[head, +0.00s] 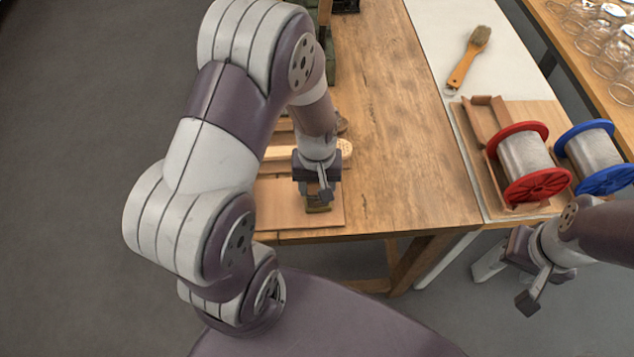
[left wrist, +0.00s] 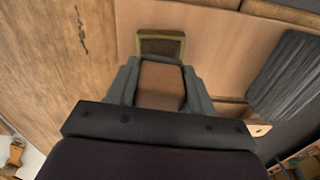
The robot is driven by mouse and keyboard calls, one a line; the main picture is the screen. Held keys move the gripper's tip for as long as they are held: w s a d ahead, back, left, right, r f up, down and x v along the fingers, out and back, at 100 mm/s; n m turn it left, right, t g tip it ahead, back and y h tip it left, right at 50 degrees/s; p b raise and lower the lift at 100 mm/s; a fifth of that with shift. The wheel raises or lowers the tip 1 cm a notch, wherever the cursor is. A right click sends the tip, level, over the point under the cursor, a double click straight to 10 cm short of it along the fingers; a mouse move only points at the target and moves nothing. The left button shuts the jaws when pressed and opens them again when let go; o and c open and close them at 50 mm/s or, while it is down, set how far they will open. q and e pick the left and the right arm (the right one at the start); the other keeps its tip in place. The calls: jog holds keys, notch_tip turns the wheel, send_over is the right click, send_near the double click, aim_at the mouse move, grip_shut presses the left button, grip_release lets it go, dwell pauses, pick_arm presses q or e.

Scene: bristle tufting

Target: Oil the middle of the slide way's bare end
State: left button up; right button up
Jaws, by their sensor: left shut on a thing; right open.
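My left gripper (head: 318,194) points down over a light wooden board (head: 285,218) near the table's front edge. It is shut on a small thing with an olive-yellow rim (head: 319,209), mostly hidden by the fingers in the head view. In the left wrist view the olive-rimmed thing (left wrist: 161,35) shows at the fingertips, with a dark inner face. I cannot tell whether it touches the board. I cannot make out the slide way's bare end; a dark green machine part (head: 327,65) stands behind my left arm. My right gripper (head: 528,275) is open and empty, off the table's front edge.
Pale wooden pieces (head: 345,148) lie behind my left gripper, partly hidden. A red spool (head: 522,155), a blue spool (head: 597,150) and a brush (head: 468,60) are at the right. Glasses (head: 610,45) stand far right. The middle tabletop (head: 400,150) is clear.

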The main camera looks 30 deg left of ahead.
pick_arm(q)
jog(key=shift+f+b, duration=0.35)
jog(key=shift+f, duration=0.2)
dwell(0.9)
dwell(1.1)
notch_tip(320, 180, up, 7)
jog(key=p, duration=0.7)
jog(key=shift+r+p, duration=0.1)
jog(key=shift+p, duration=0.2)
